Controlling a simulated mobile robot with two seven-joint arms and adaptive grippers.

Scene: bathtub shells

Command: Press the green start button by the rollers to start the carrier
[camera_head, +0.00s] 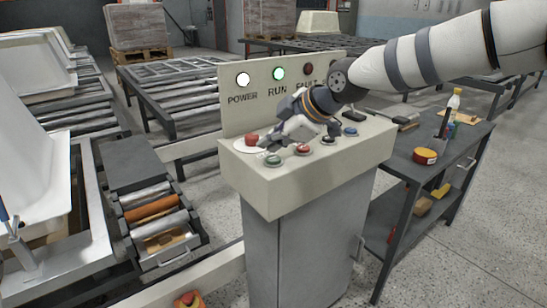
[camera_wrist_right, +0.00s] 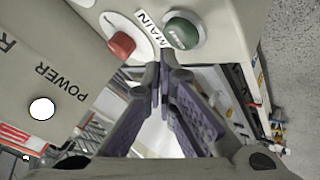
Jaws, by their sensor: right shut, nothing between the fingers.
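A green button (camera_head: 273,159) sits at the front left of the top of a beige control console (camera_head: 262,190). It also shows in the right wrist view (camera_wrist_right: 182,32), beside a label reading MAIN. My left gripper is not in view.
Red (camera_head: 302,149), dark and blue (camera_head: 350,131) buttons line the console top. Its back panel has a lit white POWER lamp (camera_head: 243,80) and lit green RUN lamp (camera_head: 279,74). Rollers (camera_head: 152,208) and a white tub shell (camera_head: 35,150) are left. A cart (camera_head: 440,145) stands right.

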